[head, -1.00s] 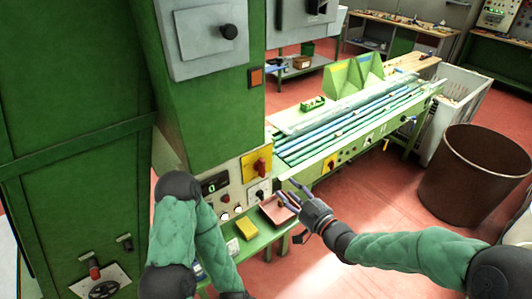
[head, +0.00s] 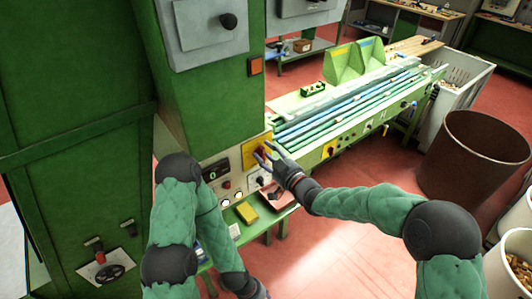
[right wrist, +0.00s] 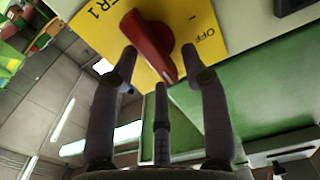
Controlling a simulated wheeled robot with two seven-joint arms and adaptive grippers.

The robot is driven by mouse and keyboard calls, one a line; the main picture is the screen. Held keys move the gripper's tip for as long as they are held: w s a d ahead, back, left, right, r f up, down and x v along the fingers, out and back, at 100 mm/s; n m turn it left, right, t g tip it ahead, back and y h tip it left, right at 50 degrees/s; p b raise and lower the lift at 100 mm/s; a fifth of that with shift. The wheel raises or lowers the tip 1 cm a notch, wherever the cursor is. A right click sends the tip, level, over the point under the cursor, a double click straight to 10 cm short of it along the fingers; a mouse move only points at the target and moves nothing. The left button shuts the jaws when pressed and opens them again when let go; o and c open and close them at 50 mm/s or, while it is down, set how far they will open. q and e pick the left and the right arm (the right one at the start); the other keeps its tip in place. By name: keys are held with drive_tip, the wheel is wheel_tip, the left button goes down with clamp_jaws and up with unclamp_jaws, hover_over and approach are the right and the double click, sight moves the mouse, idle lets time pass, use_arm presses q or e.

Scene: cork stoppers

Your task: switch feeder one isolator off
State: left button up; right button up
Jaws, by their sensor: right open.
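The isolator is a red handle (right wrist: 149,45) on a yellow plate (right wrist: 215,18). In the right wrist view the plate reads "ER1" and, at its right part, "OFF". The handle lies on a slant from upper left to lower right, its lower end beside the OFF mark, not on it. In the head view the yellow plate (head: 252,152) is on the front of the green cabinet. My right gripper (head: 265,153) is at the plate, its fingers open, spread around the handle's lower end; contact cannot be told. The dark end of my left arm (head: 250,288) is at the bottom edge, its fingers unclear.
A small green shelf holds a yellow block (head: 247,212) and a red tray (head: 277,198). The long green conveyor table (head: 345,138) stands right of the cabinet. A brown bin (head: 475,155) is farther right.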

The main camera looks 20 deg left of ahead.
drive_tip(key=shift+w+a, duration=0.15)
clamp_jaws()
